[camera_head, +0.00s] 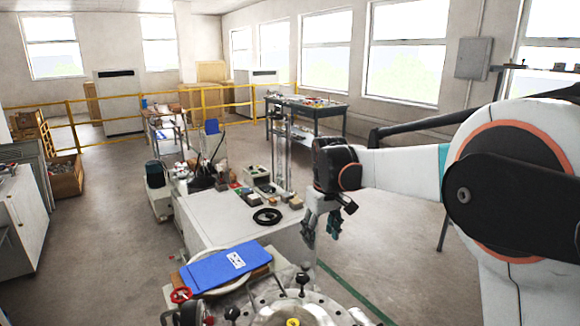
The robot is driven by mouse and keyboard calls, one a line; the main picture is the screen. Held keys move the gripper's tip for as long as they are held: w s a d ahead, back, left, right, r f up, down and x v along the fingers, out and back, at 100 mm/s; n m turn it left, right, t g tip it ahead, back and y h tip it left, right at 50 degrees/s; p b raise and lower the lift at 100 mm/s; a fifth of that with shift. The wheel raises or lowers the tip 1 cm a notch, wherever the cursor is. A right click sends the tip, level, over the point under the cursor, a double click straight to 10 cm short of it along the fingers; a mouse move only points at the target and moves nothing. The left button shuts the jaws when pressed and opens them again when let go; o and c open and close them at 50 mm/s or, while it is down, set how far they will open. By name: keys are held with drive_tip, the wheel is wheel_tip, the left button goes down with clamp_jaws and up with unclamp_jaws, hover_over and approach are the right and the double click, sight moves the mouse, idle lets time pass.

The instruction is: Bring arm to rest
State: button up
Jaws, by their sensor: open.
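My arm comes in from the right side of the head view and reaches left at mid height. My gripper (324,222) hangs from its end, pointing down, with its fingers apart and nothing visible between them. In the picture it is just right of the white worktable (215,226) and in front of its right end. I cannot tell its exact distance from the table.
A black ring (267,216) and small instruments (258,177) sit on the worktable. A dark bench (308,110) and yellow railing (150,117) stand behind.

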drive_tip(key=s+d+r+m+t, duration=0.1)
drive_tip(key=s+d+r, duration=0.3)
drive_tip(key=s, duration=0.4)
drive_tip(key=s+d+r+m+t, duration=0.2)
drive_tip(key=s+d+r, duration=0.1)
drive_tip(key=s, duration=0.6)
drive_tip(key=s+d+f+m+t, duration=0.1)
drive_tip(key=s+d+f, duration=0.1)
drive_tip(key=s, duration=0.6)
drive_tip(key=s+d+f+m+t, duration=0.1)
drive_tip(key=s+d+f, duration=0.1)
drive_tip(key=s, duration=0.6)
drive_tip(key=shift+s+d+f+m+t, duration=0.15)
drive_tip(key=shift+f+m+t, duration=0.2)
drive_tip(key=shift+f, duration=0.55)
